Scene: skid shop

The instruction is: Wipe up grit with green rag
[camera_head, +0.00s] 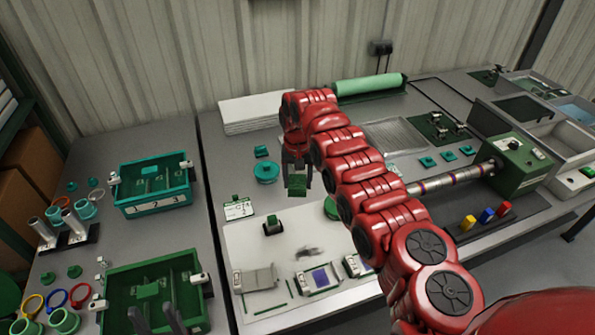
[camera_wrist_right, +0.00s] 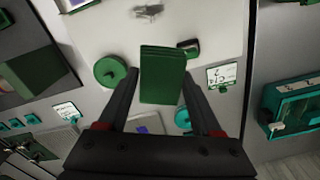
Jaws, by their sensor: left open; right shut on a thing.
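The green rag (camera_head: 297,191) is a folded dark green block. My right gripper (camera_head: 297,178) is shut on it and holds it over the back part of the white sheet; the rag also shows between the fingers in the right wrist view (camera_wrist_right: 162,78). The grit (camera_head: 308,252) is a small grey smear on the white sheet (camera_head: 250,240), nearer the front than the rag. It also shows at the top of the right wrist view (camera_wrist_right: 148,10). My left gripper (camera_head: 156,315) shows only as two dark, spread fingers over the front green bin, empty.
A dark green block (camera_head: 273,225) stands on the sheet, left of the grit. Metal and blue parts (camera_head: 322,277) lie along its front. A teal bin (camera_head: 153,190) and a green bin (camera_head: 125,281) stand left. A teal spool (camera_head: 266,171) sits behind.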

